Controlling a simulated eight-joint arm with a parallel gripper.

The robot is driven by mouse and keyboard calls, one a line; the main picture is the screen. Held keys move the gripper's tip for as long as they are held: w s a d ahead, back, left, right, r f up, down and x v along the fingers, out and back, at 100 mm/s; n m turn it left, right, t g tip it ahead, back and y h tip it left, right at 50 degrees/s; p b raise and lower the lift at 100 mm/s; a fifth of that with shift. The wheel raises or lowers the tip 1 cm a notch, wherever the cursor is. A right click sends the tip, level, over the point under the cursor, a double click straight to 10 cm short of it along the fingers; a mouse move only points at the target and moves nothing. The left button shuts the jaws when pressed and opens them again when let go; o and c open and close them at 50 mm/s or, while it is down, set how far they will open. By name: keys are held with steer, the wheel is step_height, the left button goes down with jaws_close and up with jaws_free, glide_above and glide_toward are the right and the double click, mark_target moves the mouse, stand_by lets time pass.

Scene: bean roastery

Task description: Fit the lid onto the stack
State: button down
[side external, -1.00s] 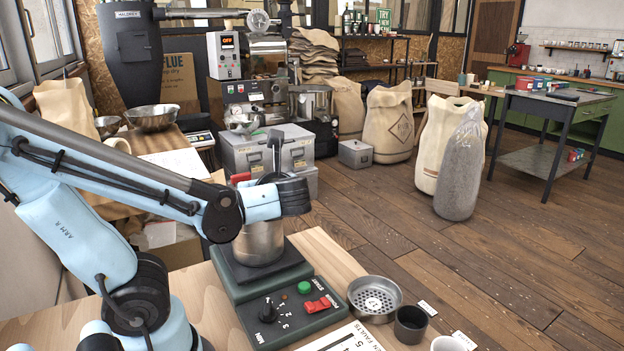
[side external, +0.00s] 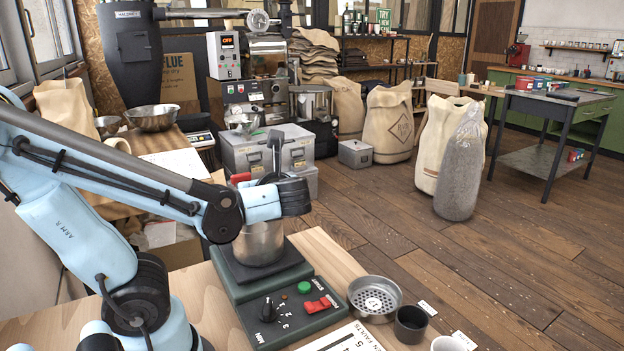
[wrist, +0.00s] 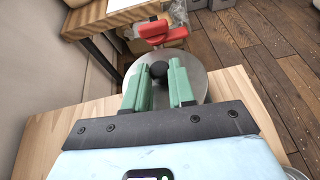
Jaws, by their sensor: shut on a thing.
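My gripper (wrist: 157,65) is shut on the black knob of the lid, with one green finger on each side. The lid (wrist: 198,83) is a round grey metal disc, seen below and around the fingers in the wrist view. The stack (side external: 259,243) is a silver metal cylinder on the dark plate of a green shaker base (side external: 283,297) in the side view. My wrist is over the stack and hides the lid there. I cannot tell whether the lid rests on the rim or is just above it.
A red clamp-like part (wrist: 155,31) stands beyond the lid. A perforated sieve (side external: 375,297), a dark cup (side external: 411,324) and a white cup (side external: 447,344) sit to the right of the base. A printed sheet (side external: 345,338) lies in front. Wooden bench top (side external: 205,297) is bare at left.

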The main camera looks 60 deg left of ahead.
steer(key=shift+f, duration=0.55)
steer(key=c, duration=1.2)
jaws_free()
steer(key=shift+d, duration=0.1)
steer(key=shift+v, duration=5.45)
